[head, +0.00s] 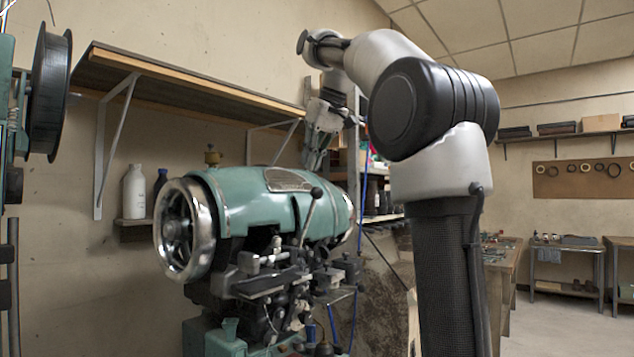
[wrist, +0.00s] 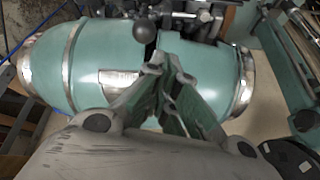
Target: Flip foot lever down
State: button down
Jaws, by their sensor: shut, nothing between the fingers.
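The green sole stitcher (head: 243,199) stands at the middle of the head view, with its rounded body also filling the upper wrist view (wrist: 107,62). A thin lever with a black ball knob (head: 316,192), which looks like the foot lever, rises upright with a slight tilt at the machine's front. The knob shows at the top of the wrist view (wrist: 147,30). My gripper (wrist: 167,66) is shut and empty above the green body, apart from the knob. In the head view my gripper (head: 314,160) hangs above the machine's far right part.
A chrome handwheel (head: 185,230) is on the machine's left end. A wooden wall shelf (head: 180,88) on brackets runs above and behind. White (head: 134,192) and dark bottles stand on a small ledge. Metal mechanisms (head: 270,275) crowd the machine's front. Open floor (head: 560,325) lies at the right.

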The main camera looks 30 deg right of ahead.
jog(key=w+d+r, duration=0.2)
jog(key=w+r, duration=0.2)
jog(key=shift+d+n, duration=0.3)
jog(key=x, duration=0.9)
jog(key=shift+w+f, duration=0.15)
jog(key=shift+w, duration=0.1)
jog(key=s, duration=0.2)
jog(key=s+f, duration=0.1)
jog(key=shift+s+d, duration=0.3)
jog(key=shift+s, duration=0.05)
jog(key=shift+t, duration=0.3)
